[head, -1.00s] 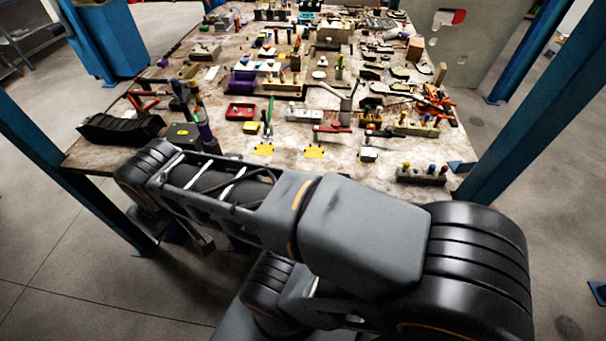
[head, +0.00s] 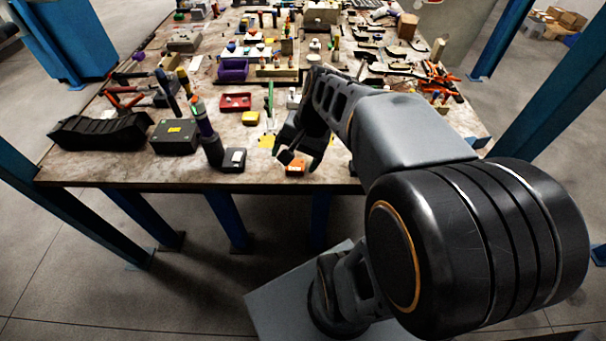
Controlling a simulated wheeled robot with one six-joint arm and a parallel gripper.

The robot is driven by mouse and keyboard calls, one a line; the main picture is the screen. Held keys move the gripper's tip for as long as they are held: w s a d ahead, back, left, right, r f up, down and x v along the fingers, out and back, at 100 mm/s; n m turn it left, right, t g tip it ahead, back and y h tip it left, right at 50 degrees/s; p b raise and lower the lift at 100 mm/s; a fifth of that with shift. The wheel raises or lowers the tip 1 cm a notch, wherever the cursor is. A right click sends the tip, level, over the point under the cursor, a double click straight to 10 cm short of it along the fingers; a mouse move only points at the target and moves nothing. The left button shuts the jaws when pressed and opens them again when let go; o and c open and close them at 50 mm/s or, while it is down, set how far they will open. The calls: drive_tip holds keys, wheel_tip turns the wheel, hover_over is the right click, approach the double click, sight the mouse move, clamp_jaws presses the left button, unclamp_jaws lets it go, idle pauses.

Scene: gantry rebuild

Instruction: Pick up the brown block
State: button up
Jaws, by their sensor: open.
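A second, wider tan block (head: 322,13) sits at the far middle. I cannot tell for sure which one is the brown block. My gripper (head: 298,160) is open over the table's near edge, pointing down, far from both blocks. A small orange-topped item (head: 296,168) shows just beneath and between its fingers; whether they touch it I cannot tell. My arm hides part of the table's right middle.
The table (head: 140,175) is crowded with tools and parts. A black case (head: 100,131), a dark box (head: 175,137) and a red tray (head: 236,101) lie left of my gripper. Blue posts (head: 540,105) flank the table. A bare strip runs along its near left edge.

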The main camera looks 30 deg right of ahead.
drive_tip(key=w+d+f+m+t+y+b, duration=0.1)
drive_tip(key=w+d+f+m+y+b, duration=0.1)
drive_tip(key=d+f+m, duration=0.3)
drive_tip(key=w+d+f+m+t+y+b, duration=0.2)
drive_tip(key=d+f+m+y+b, duration=0.1)
drive_tip(key=d+f+m, duration=0.1)
drive_tip(key=w+d+f+m+t+y+b, duration=0.2)
drive_tip(key=d+f+m, duration=0.3)
drive_tip(key=d, duration=0.3)
drive_tip(key=shift+d+f+m+y+b, duration=0.3)
drive_tip(key=shift+m+y+b, duration=0.15)
drive_tip(key=shift+b, duration=0.3)
drive_tip(key=shift+w+d+f+m, duration=0.1)
drive_tip(key=shift+w+f+m, duration=0.05)
drive_tip(key=shift+f+m, duration=0.1)
approach(295, 165)
drive_tip(key=x, duration=0.3)
drive_tip(key=shift+w+d+f, duration=0.15)
drive_tip(key=shift+f, duration=0.05)
drive_tip(key=shift+x, duration=2.65)
drive_tip(key=shift+c, duration=0.2)
drive_tip(key=shift+r, duration=0.15)
drive_tip(key=c, duration=1.5)
